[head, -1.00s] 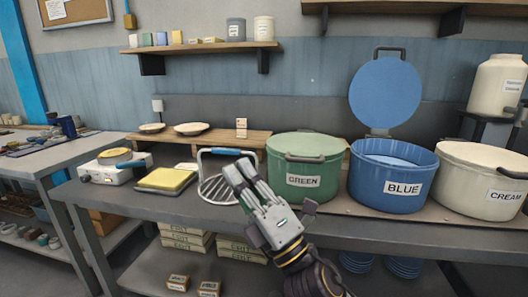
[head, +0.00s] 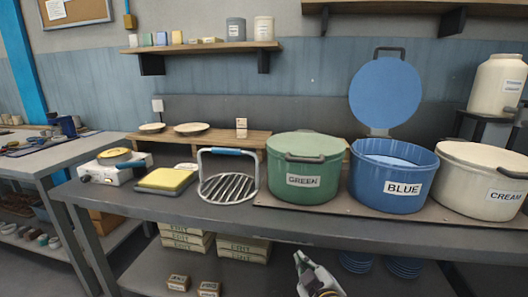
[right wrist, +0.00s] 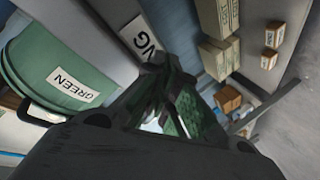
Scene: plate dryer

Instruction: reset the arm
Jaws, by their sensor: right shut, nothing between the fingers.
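My right gripper (head: 302,262) shows at the bottom of the head view, in front of and below the table's front edge. It is shut and empty. In the right wrist view its dark fingers (right wrist: 165,85) come together near the middle of the picture. The fingers are apart from the pots and the rack. My left gripper is not in view. A metal plate rack (head: 229,188) with a blue-topped handle stands empty on the table, left of the green pot (head: 303,165).
The table (head: 240,226) has a clear strip along its front. The blue pot (head: 390,175) has its round lid raised, and a cream pot (head: 480,180) stands at the right. A yellow sponge on a tray (head: 167,180) is at the left. Boxes (head: 243,249) sit on the lower shelf.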

